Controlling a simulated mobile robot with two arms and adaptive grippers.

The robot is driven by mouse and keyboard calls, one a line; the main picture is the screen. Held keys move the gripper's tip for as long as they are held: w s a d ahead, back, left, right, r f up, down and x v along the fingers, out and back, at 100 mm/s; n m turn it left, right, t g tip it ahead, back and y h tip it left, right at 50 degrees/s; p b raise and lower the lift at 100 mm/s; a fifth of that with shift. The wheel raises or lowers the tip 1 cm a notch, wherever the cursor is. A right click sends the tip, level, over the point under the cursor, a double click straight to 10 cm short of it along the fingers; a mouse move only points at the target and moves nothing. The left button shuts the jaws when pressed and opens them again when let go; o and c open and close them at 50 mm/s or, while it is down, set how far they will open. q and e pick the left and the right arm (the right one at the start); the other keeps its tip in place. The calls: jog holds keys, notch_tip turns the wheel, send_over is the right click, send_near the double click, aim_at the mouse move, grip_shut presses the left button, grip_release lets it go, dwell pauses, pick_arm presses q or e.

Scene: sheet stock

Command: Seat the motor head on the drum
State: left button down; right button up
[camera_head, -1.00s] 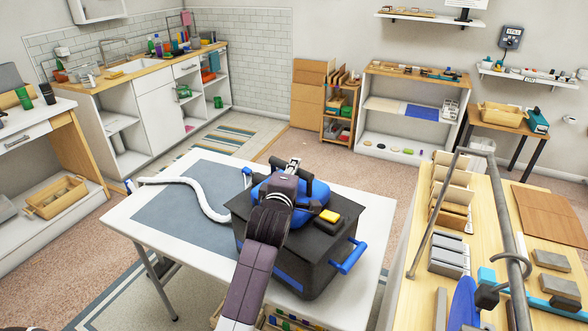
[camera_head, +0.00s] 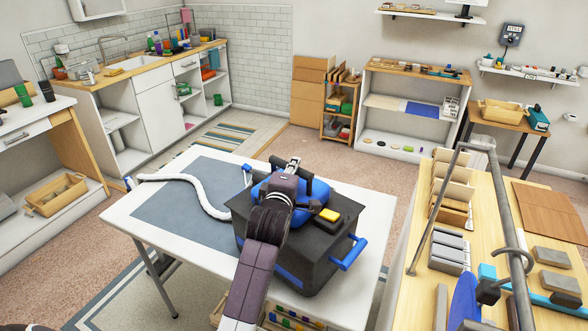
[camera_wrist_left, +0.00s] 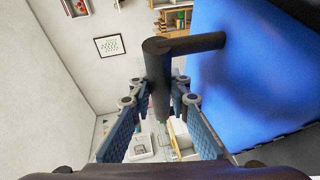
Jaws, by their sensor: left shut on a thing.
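The motor head (camera_head: 320,191) is blue with a black handle on top. It sits over the top of the black, box-shaped drum (camera_head: 300,260), which stands on the white table and has a blue side handle (camera_head: 352,253). My left gripper (camera_head: 291,172) reaches over the motor head and is shut on its handle. In the left wrist view, the black handle (camera_wrist_left: 158,75) stands between the fingers (camera_wrist_left: 157,125), with the blue shell at right. My arm hides part of the motor head and drum, so I cannot tell whether their rims meet all round. My right gripper is out of view.
A white hose (camera_head: 200,192) curves over the grey mat (camera_head: 175,215) left of the drum. A black block with a yellow top (camera_head: 330,215) sits at the drum's front right. A wooden bench (camera_head: 415,290) with several racks and tools stands at right.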

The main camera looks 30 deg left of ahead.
pick_arm(q)
jog(key=shift+r, duration=0.4)
jog(key=shift+f, duration=0.2)
dwell(0.4)
jog(key=c, duration=1.7)
grip_release()
jog(key=shift+s, duration=0.1)
jog(key=shift+c, duration=0.2)
jog(key=shift+o, duration=0.3)
jog(key=shift+f, duration=0.5)
jog(key=o, duration=0.5)
jog(key=shift+r, duration=0.15)
jog(key=shift+r, duration=0.1)
